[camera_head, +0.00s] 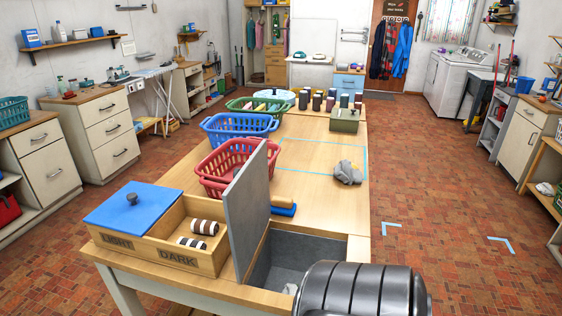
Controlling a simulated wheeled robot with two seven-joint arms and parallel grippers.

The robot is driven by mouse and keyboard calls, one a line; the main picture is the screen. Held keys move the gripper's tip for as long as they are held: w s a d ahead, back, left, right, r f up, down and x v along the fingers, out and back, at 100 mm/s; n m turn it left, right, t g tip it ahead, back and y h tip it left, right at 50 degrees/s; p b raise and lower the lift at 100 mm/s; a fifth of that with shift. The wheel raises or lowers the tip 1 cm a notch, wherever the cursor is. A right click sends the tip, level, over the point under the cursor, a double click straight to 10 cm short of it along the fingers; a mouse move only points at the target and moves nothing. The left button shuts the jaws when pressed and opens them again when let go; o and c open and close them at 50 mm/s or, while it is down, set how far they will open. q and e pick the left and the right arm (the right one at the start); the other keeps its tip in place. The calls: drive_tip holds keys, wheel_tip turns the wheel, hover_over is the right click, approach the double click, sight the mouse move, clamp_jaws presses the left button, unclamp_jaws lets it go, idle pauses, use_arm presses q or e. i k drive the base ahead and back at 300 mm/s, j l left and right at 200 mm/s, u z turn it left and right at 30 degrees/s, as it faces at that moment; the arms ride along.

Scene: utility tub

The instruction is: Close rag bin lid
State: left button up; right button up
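The rag bin (313,246) is a grey-lined box set into the near end of the wooden table. Its grey lid (247,212) stands up, open, along the bin's left side. A small pale thing (290,289) shows low in the bin, partly hidden. A dark ribbed cylinder, which looks like a link of my own arm, covers the bin's near right part at the bottom edge. No fingers of my left or right gripper show.
Left of the lid is a wooden LIGHT/DARK box with a blue cover (131,206) and rolled striped cloths (204,227). Behind it are a red basket (228,166), a blue-handled tool (283,209) and a grey crumpled rag (348,173). The table right of centre is mostly clear.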

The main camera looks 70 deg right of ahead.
sight(246, 201)
drive_tip(key=i+z, duration=0.2)
drive_tip(key=z, duration=0.25)
drive_tip(key=i+j+z, duration=0.1)
drive_tip(key=i+z, duration=0.15)
drive_tip(key=z, duration=0.25)
drive_tip(key=i+j+z, duration=0.15)
drive_tip(key=z, duration=0.3)
drive_tip(key=i+j+z, duration=0.2)
drive_tip(key=z, duration=0.25)
drive_tip(key=i+j+z, duration=0.2)
drive_tip(key=z, duration=0.25)
drive_tip(key=i+j+z, duration=0.2)
drive_tip(key=z, duration=0.25)
drive_tip(key=i+j+z, duration=0.1)
drive_tip(key=j+z, duration=0.4)
drive_tip(key=k+l, duration=0.1)
drive_tip(key=k, duration=0.25)
